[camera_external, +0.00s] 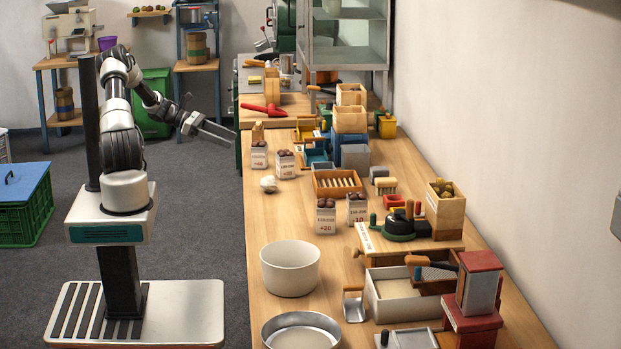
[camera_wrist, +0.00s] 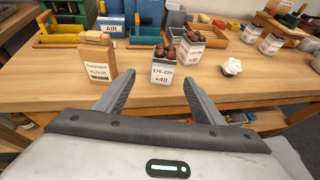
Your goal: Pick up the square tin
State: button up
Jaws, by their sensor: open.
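My gripper (camera_external: 230,136) is open and empty, held out level at the left edge of the long wooden table. In the wrist view its two fingers (camera_wrist: 158,77) are spread apart, with a chestnut carton (camera_wrist: 163,72) beyond the gap, not between them. I cannot tell for sure which thing is the square tin. A small grey square-sided container (camera_external: 322,168) stands mid-table behind the slotted wooden tray. A shallow grey metal tray (camera_external: 408,339) lies at the near end, cut off by the frame edge. My gripper touches neither.
A paper chestnut flour bag (camera_wrist: 97,60) stands left of the carton. A blue AIR bin (camera_wrist: 113,27) is behind it. More cartons (camera_external: 326,217), a white bowl (camera_external: 290,268) and a garlic-like white lump (camera_wrist: 232,67) are on the crowded table (camera_external: 262,215).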

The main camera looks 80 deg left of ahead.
aim_at(267, 159)
jog(key=b+x, duration=0.1)
jog(key=x, duration=1.1)
jog(key=shift+f, duration=0.1)
jog(key=x, duration=0.4)
jog(key=shift+s+d+f+b, duration=0.15)
jog(key=shift+d+f+b, duration=0.15)
jog(key=shift+d+f, duration=0.05)
jog(key=shift+w+f, duration=0.15)
jog(key=shift+w, duration=0.3)
jog(key=c, duration=1.2)
